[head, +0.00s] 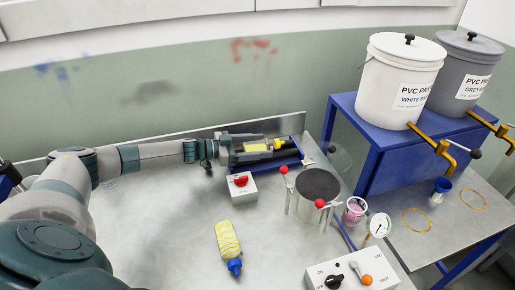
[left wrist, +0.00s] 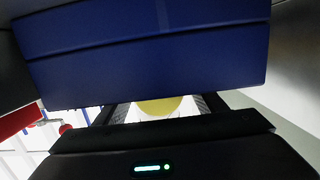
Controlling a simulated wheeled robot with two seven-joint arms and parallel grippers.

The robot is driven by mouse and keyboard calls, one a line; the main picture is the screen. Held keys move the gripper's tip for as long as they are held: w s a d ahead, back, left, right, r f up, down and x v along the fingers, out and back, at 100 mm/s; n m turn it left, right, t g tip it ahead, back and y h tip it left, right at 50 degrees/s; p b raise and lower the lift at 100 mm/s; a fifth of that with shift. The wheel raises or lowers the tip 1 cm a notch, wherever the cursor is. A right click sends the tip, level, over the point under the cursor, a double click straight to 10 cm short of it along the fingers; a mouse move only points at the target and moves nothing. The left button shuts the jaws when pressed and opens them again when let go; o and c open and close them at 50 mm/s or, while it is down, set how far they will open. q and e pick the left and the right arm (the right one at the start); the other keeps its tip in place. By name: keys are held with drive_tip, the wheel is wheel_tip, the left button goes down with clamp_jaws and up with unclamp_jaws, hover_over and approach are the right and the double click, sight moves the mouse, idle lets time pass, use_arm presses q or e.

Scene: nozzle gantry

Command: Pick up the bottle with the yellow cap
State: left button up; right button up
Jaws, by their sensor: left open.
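The bottle with the yellow cap (head: 279,144) lies along the blue rack (head: 291,160) at the back of the steel table, its yellow label (head: 256,148) partly showing. My left gripper (head: 266,147) reaches in from the left and is open, with its fingers beside the bottle. In the left wrist view, a yellow rounded part of the bottle (left wrist: 158,106) shows between the two fingertips (left wrist: 160,112). The blue rack (left wrist: 150,50) fills the upper part of that view. I cannot tell whether the fingers touch the bottle. My right gripper is not in view.
A yellow-patterned bottle with a blue cap (head: 228,243) lies at the front. A box with a red knob (head: 241,187) sits just before the rack. A round dark-topped stand (head: 318,185) with red balls is to the right. The left-middle table is clear.

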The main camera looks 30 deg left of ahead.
sight(259, 141)
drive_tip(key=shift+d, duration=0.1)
use_arm(q)
drive_tip(key=c, duration=1.2)
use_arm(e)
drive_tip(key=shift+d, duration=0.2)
use_arm(q)
drive_tip(key=shift+r, duration=0.1)
